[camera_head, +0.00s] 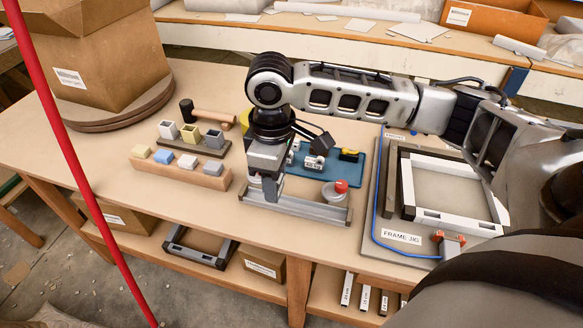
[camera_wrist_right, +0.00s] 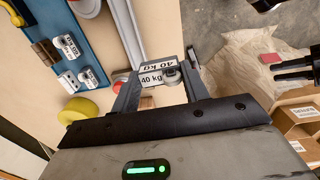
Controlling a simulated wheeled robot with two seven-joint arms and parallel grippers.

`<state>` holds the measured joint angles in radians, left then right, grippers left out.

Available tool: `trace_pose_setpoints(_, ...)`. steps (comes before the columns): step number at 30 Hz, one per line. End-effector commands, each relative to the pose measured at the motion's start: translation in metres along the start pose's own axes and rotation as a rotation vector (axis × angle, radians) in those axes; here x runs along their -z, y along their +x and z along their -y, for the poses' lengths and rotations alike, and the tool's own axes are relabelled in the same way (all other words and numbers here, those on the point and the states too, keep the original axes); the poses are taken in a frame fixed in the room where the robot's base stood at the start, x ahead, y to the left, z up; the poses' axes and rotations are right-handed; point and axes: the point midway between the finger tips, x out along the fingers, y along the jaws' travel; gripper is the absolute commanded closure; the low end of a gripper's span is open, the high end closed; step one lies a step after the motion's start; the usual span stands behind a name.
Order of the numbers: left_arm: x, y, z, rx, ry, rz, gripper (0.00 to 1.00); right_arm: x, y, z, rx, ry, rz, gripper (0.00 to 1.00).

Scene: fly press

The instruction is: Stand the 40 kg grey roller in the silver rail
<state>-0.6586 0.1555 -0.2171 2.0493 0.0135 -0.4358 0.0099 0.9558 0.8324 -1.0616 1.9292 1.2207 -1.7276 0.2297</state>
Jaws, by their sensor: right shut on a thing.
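My right gripper (camera_head: 270,188) points down at the left part of the silver rail (camera_head: 310,208). In the right wrist view, the gripper (camera_wrist_right: 160,85) is shut on the grey roller (camera_wrist_right: 170,74), which carries white "40 kg" labels. In the head view the fingers hide most of this roller. The silver rail (camera_wrist_right: 124,32) runs up to the fingers in the wrist view. I cannot tell whether the roller touches the rail.
A blue tray (camera_head: 352,172) with labelled pieces lies behind the rail. A wooden block with coloured pieces (camera_head: 180,176) and a dark rack of small cups (camera_head: 190,143) stand left. The frame jig (camera_head: 400,237) lies right. A cardboard box (camera_head: 90,60) stands back left.

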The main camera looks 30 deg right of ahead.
Motion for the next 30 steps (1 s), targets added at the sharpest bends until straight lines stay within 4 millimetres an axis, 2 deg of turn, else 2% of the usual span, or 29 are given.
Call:
trace_pose_setpoints(3, -0.009, -0.007, -0.002, 0.000, -0.006, 0.030, 0.64, -0.004, 0.009, -0.011, 0.003, -0.318, 0.002, 0.75)
trace_pose_setpoints(9, -0.001, -0.009, -0.002, 0.007, -0.014, 0.023, 0.64, -0.011, 0.027, -0.030, -0.001, -0.872, 0.004, 0.75)
trace_pose_setpoints(15, 0.007, -0.009, 0.001, 0.013, -0.011, 0.014, 0.64, -0.020, 0.041, -0.045, -0.011, -1.307, 0.009, 0.75)
trace_pose_setpoints(21, 0.006, -0.007, 0.003, 0.017, -0.009, 0.014, 0.64, -0.024, 0.049, -0.052, -0.015, -1.516, 0.014, 0.75)
trace_pose_setpoints(30, -0.007, 0.002, 0.003, 0.014, -0.012, 0.018, 0.64, -0.024, 0.065, -0.053, -0.016, -1.546, 0.015, 0.75)
